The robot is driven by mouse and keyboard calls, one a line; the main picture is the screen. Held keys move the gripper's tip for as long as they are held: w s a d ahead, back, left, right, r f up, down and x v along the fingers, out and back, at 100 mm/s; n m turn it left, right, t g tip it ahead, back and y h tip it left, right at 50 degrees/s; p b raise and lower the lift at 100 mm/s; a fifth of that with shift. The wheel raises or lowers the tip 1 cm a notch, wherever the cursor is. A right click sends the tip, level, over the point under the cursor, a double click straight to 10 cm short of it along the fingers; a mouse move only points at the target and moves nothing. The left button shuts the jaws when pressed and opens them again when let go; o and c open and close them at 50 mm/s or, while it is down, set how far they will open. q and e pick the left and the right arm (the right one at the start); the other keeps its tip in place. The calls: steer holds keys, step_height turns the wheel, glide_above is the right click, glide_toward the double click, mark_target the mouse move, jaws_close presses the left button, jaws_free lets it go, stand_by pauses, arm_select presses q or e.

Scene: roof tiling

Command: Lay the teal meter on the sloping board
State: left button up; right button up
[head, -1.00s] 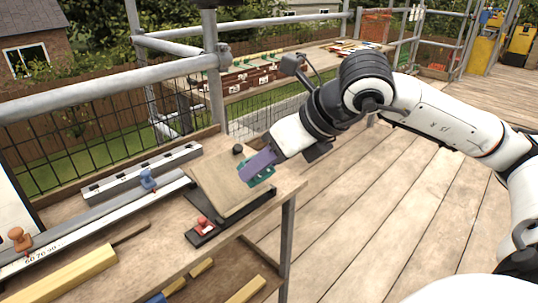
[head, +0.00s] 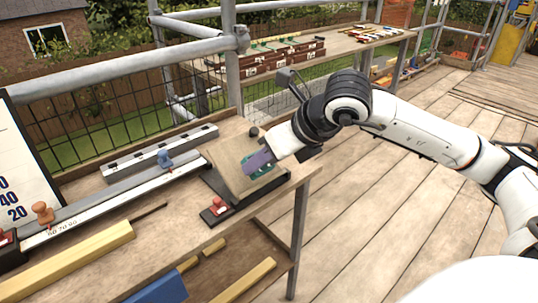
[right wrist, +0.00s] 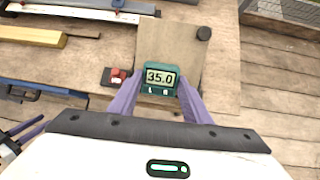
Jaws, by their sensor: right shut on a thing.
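The teal meter (right wrist: 159,79) shows 35.0 on its display in the right wrist view. It is between the purple fingers of my right gripper (right wrist: 158,92), which is shut on it. In the head view my right gripper (head: 258,161) and the meter (head: 262,172) are over the sloping board (head: 232,158). The board is a tilted wooden plate on a dark base; it also shows behind the meter in the right wrist view (right wrist: 182,42). The meter is against or just above the board's surface; I cannot tell which.
A red clamp knob (head: 217,207) sits at the board base's near corner. A black knob (head: 253,132) is at the board's top. A long metal rail (head: 110,198) with blue and orange knobs lies to the left. A yellow bar (head: 75,262) lies in front.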

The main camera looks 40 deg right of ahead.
steer(key=shift+w+a+f, duration=0.1)
steer(key=shift+w+f, duration=0.3)
steer(key=shift+f, duration=0.1)
steer(key=shift+b+x, duration=0.9)
steer(key=shift+x, duration=0.45)
steer(key=shift+s+f, duration=0.1)
steer(key=shift+f, duration=0.05)
steer(key=shift+f, duration=0.15)
steer(key=shift+s+d+f+b, duration=0.2)
steer(key=shift+s+f+b, duration=0.05)
steer(key=shift+b, duration=0.45)
steer(key=o, duration=1)
steer(key=shift+a+p+v, duration=0.15)
steer(key=shift+p+v, duration=0.2)
steer(key=shift+v, duration=1.4)
steer(key=shift+a+p+v, duration=0.15)
steer(key=shift+p+v, duration=0.15)
steer(key=shift+v, duration=1.45)
steer(key=shift+w+r, duration=0.15)
steer(key=shift+r, duration=0.05)
